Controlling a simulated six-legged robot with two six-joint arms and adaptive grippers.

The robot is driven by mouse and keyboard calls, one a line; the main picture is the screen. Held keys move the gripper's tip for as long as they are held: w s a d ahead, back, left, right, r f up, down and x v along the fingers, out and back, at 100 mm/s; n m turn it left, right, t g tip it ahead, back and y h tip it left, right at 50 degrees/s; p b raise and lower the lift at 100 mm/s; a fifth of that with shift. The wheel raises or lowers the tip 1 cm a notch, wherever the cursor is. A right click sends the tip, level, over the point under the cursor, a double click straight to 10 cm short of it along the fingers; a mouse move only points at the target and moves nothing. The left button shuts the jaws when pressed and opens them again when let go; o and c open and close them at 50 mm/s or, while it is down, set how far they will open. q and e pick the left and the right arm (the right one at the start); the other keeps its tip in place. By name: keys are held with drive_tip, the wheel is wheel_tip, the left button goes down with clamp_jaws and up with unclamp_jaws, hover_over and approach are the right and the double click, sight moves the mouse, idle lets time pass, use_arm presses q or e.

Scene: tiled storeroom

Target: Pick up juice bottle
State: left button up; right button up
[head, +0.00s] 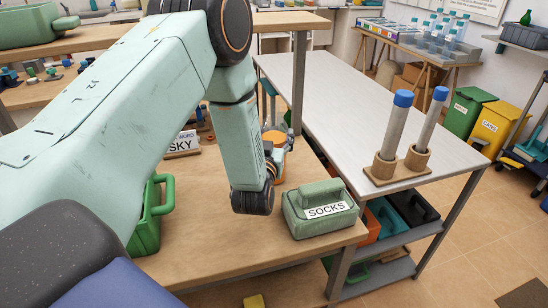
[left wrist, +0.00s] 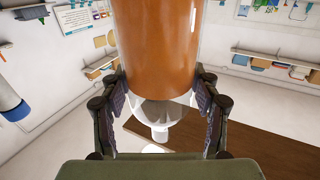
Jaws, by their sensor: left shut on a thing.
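The juice bottle (left wrist: 155,45), filled with orange juice, stands large between the two fingers of my left gripper (left wrist: 160,88) in the left wrist view. The fingers touch it on both sides. Its clear, narrowing end and a pale neck (left wrist: 160,133) show low in that picture. In the head view, an orange thing (head: 276,142), probably the bottle, shows partly behind my left forearm. The left fingers are mostly hidden there. I cannot tell whether the bottle is clear of the table. My right gripper is in neither view.
A green SOCKS box (head: 315,212) stands on the wooden table (head: 215,262) near its right edge. A white table (head: 345,100) holds two blue-capped tubes (head: 397,125) in a wooden stand.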

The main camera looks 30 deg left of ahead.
use_arm(q)
clamp_jaws()
drive_tip(key=shift+r, duration=0.15)
